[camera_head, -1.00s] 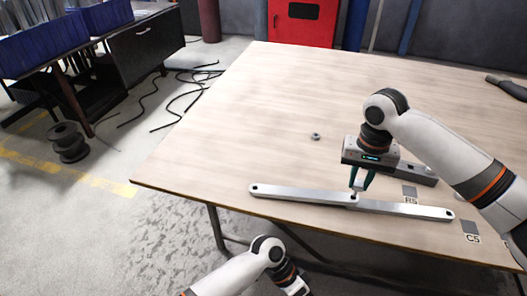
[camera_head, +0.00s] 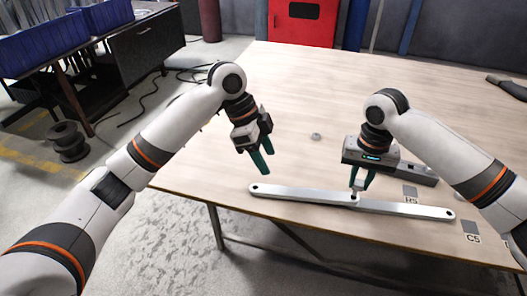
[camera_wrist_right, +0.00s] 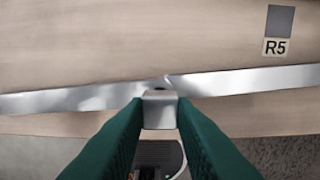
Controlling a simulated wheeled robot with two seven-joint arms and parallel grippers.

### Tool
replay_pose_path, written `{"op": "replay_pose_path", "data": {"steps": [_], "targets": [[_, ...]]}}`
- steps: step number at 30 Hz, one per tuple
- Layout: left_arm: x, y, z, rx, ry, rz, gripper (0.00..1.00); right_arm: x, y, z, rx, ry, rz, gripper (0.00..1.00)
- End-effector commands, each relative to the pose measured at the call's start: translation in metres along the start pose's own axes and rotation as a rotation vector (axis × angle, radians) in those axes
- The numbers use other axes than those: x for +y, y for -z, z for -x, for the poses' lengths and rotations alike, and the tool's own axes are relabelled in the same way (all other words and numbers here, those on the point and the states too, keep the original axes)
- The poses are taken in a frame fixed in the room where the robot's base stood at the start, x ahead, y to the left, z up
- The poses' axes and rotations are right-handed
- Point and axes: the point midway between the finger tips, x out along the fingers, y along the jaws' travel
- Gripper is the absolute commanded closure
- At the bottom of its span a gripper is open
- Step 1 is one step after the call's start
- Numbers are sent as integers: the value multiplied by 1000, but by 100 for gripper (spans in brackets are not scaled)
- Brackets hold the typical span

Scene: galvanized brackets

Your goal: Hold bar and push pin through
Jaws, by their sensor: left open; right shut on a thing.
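A long silver bar (camera_head: 300,192) lies along the table's front edge. A dark hole shows at its left end, and it seems to be two lengths meeting near the middle. My right gripper (camera_head: 358,187) points down over that middle and is shut on a small grey metal pin (camera_wrist_right: 160,108). The pin sits at the bar in the right wrist view; how deep it goes is hidden. My left gripper (camera_head: 265,160) is open and empty above the table, just behind the bar's left part and apart from it.
A small grey ring (camera_head: 316,136) lies on the table (camera_head: 290,90) between my grippers. A grey block (camera_head: 420,174) sits behind my right gripper. Labels R5 (camera_wrist_right: 276,47) and C5 (camera_head: 472,238) mark the right side. The table's far middle is clear.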

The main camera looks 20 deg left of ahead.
Motion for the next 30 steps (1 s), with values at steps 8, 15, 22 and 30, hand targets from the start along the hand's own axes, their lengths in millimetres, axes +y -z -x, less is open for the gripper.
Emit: {"op": "replay_pose_path", "data": {"steps": [8, 15, 22, 30], "targets": [[2, 1, -23, 2, -13, -3, 45, 0, 0, 0, 0, 0, 0, 100], [3, 1, -70, 2, -11, -2, 45, 0, 0, 0, 0, 0, 0, 100], [4, 1, -103, 2, -14, -1, 45, 0, 0, 0, 0, 0, 0, 100], [4, 1, -116, 1, -15, -2, 45, 0, 0, 0, 0, 0, 0, 100]]}}
